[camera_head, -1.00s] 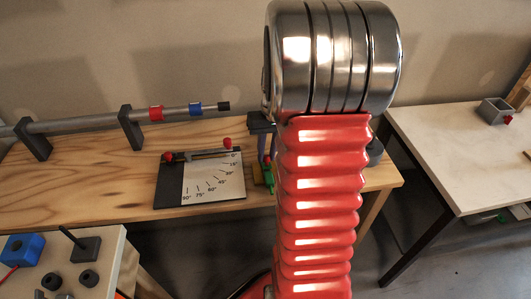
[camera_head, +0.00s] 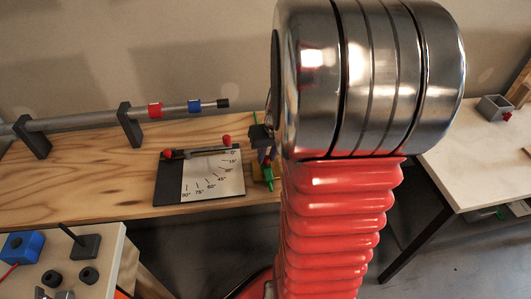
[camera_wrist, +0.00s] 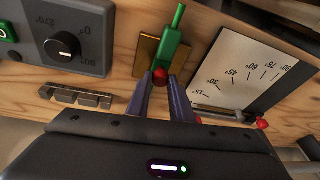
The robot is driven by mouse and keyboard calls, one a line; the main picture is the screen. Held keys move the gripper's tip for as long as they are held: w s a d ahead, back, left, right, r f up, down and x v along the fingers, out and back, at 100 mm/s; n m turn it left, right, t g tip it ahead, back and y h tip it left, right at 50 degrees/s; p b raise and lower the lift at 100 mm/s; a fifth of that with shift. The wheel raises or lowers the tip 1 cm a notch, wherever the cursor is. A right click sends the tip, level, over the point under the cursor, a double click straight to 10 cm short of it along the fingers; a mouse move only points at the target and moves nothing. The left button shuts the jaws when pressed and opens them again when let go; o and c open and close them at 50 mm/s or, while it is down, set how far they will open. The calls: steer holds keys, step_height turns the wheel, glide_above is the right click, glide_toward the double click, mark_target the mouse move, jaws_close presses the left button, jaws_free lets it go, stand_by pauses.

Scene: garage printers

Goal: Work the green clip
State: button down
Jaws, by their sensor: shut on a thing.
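The green clip (camera_wrist: 174,45) is mounted on a brass-coloured plate (camera_wrist: 147,57) on the wooden bench, with a narrow tip pointing up in the wrist view. A red ball (camera_wrist: 160,75) sits at its lower end. My gripper (camera_wrist: 161,80) is shut on this red ball, its two grey-purple fingers either side. In the head view the clip (camera_head: 268,179) is partly hidden by my arm, and my gripper shows only in part there.
An angle board (camera_head: 212,177) with a red-knobbed lever lies left of the clip in the head view. A grey dial box (camera_wrist: 68,35) and a row of small metal blocks (camera_wrist: 80,97) are close by in the wrist view. A pipe (camera_head: 85,121) on stands runs along the back.

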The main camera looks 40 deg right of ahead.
steer(key=shift+s+a+f+t+h, duration=0.25)
steer(key=shift+a+t+h, duration=0.1)
steer(key=shift+t, duration=0.15)
steer(key=c, duration=1.6)
jaws_free()
steer(key=shift+d+r, duration=0.1)
steer(key=shift+r, duration=0.05)
steer(key=shift+s+r, duration=0.2)
steer(key=shift+r, duration=0.3)
steer(key=v, duration=1.2)
steer(key=shift+s+r, duration=0.1)
steer(key=shift+r, duration=0.1)
